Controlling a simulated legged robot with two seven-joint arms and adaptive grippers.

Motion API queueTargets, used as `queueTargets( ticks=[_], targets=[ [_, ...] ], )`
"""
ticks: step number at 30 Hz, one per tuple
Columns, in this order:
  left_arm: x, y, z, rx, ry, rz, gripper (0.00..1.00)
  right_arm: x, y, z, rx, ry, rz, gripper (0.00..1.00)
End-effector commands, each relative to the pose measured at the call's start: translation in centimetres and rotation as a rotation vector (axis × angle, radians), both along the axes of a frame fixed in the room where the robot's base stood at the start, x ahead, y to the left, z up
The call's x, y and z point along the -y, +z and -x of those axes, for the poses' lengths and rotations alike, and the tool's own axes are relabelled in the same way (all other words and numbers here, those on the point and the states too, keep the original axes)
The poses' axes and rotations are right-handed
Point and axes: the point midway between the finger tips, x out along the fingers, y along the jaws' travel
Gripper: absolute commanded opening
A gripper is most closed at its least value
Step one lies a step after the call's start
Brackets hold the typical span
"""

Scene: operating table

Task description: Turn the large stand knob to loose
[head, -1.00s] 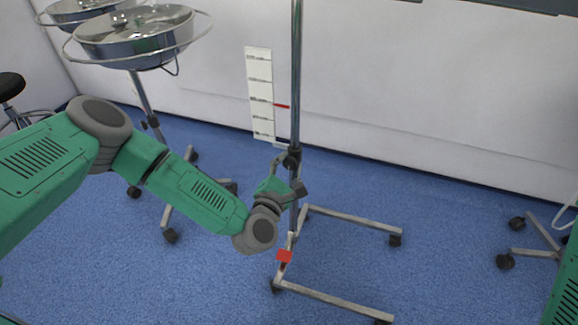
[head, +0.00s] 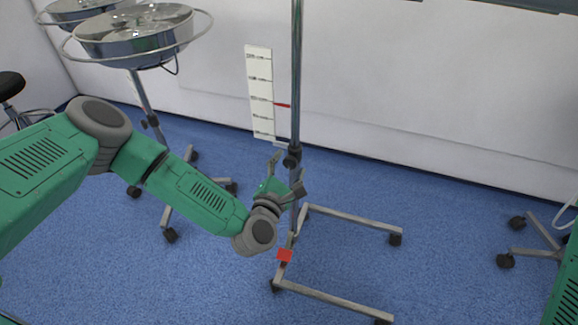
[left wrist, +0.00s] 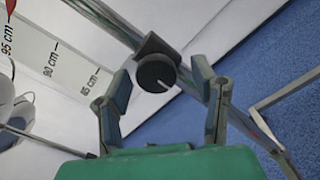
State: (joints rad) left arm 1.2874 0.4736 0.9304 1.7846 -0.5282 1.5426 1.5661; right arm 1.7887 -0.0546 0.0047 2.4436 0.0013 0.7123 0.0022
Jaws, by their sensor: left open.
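The large stand knob (left wrist: 157,72) is round and black with a white line on its face, in a dark clamp on the stand pole (head: 296,80). It shows small and dark in the head view (head: 291,158). My left gripper (head: 286,175) is open just below and in front of it. In the left wrist view the open fingers (left wrist: 161,82) stand one on each side of the knob, apart from it. The white line points right and slightly down. My right gripper is in no view.
A white height scale (head: 259,92) with a red pointer (head: 283,105) hangs beside the pole. The stand's wheeled base (head: 340,300) has a red tag (head: 285,255). Surgical lamps (head: 135,35) stand at the left. The blue floor around is mostly clear.

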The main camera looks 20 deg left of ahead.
Motion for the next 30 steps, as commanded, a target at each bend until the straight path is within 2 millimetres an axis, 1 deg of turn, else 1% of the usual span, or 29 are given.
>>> queueTargets(
  ticks=[2,5,12,15,18,21,24,30],
  targets=[
    [0.0,0.0,0.5,0.0,0.0,0.0,0.53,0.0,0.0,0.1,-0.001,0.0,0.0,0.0],
    [-0.1,-0.1,2.0,-0.003,0.0,0.001,0.53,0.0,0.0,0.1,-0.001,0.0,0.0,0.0],
    [-0.3,-0.2,7.1,-0.006,-0.002,0.002,0.53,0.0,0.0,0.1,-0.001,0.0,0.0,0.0],
    [-0.3,-0.2,9.1,-0.007,-0.003,0.001,0.53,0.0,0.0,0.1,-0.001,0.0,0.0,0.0],
    [-0.3,-0.2,10.5,-0.006,-0.003,0.001,0.53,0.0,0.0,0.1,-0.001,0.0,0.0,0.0],
    [-0.4,-0.3,11.5,-0.007,-0.002,0.001,0.53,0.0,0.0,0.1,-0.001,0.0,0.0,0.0],
    [-0.4,-0.2,11.9,-0.005,-0.002,0.001,0.53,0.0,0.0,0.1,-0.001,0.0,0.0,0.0],
    [-0.4,-0.2,12.0,-0.005,-0.001,0.001,0.53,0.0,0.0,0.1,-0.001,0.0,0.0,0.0]
  ],
)
